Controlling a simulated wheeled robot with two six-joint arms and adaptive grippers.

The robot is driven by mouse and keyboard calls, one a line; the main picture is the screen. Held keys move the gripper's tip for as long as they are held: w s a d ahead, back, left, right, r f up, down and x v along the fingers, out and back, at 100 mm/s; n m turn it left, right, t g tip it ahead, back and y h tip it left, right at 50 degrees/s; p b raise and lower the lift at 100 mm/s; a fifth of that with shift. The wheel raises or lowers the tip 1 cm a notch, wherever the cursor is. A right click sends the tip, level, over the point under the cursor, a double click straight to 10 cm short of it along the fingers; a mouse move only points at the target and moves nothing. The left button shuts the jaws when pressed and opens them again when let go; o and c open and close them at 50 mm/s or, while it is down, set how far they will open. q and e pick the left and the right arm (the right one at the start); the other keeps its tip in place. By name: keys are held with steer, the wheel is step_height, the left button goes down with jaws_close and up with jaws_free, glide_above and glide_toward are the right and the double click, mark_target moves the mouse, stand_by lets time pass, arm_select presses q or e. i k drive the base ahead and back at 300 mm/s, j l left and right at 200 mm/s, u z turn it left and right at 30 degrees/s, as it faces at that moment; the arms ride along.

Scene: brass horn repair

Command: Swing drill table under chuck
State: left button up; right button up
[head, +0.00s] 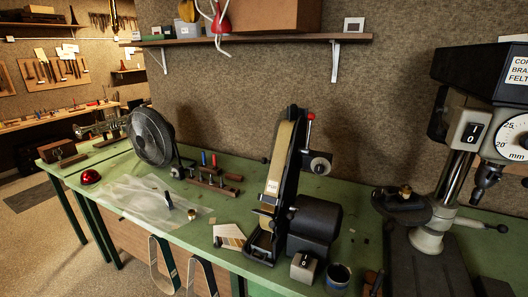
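The drill press stands at the right, with its dark head partly cut off by the picture edge. Its chuck (486,181) points down to the right of the steel column (453,180). The round dark drill table (398,208) sits to the left of the column, off to the side of the chuck and not beneath it. A small brass-coloured knob or fitting (405,191) shows on top of the table. The dark base (425,272) lies below on the green bench. Neither of my grippers is in view.
A belt sander (284,180) with a motor stands left of the drill press. A dark cup (338,276) sits near the bench's front edge. A fan (151,137), a plastic sheet (150,198) and a tool rack (212,182) are farther left. A shelf (260,40) hangs above.

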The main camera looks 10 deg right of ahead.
mark_target(417, 210)
steer(key=k+z, duration=0.1)
steer(key=z, duration=0.25)
steer(key=l+z, duration=0.15)
steer(key=z, duration=0.2)
steer(key=k+l+z, duration=0.1)
steer(key=z, duration=0.25)
